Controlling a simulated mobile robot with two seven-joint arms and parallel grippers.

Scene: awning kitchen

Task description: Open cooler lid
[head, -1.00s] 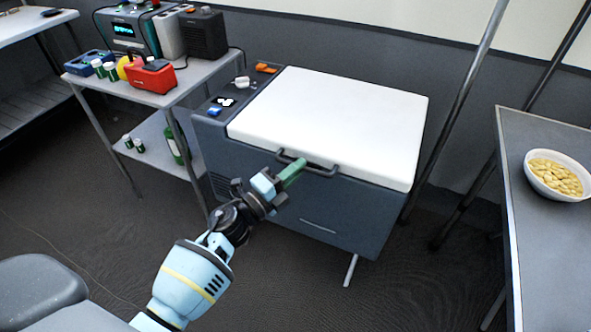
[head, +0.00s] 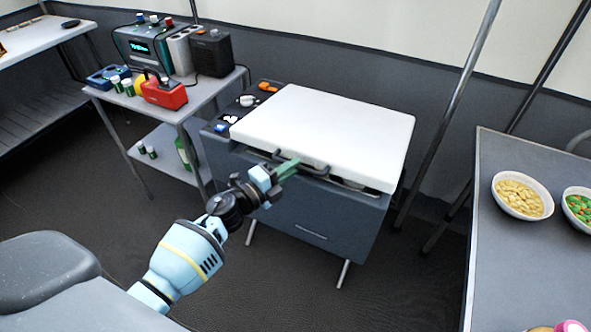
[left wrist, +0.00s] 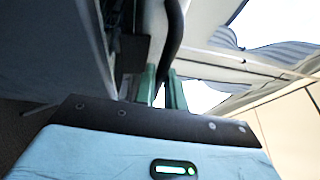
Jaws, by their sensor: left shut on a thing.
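The cooler (head: 310,218) is a dark grey chest on legs with a white lid (head: 330,130). The front edge of the lid stands slightly raised, with a dark gap between it and the body. A dark bar handle (head: 318,171) sits on the lid's front edge. My left gripper (head: 286,169) is at the handle's left part with its green fingers closed around it. In the left wrist view the green fingers (left wrist: 160,88) meet the dark handle bar (left wrist: 172,40). My right gripper is not in view.
A small table (head: 205,95) with a red box (head: 164,93) and other devices stands left of the cooler. Metal poles (head: 445,115) rise at its right. A grey table (head: 500,245) at the right holds a bowl of yellow food (head: 522,195). Floor in front is clear.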

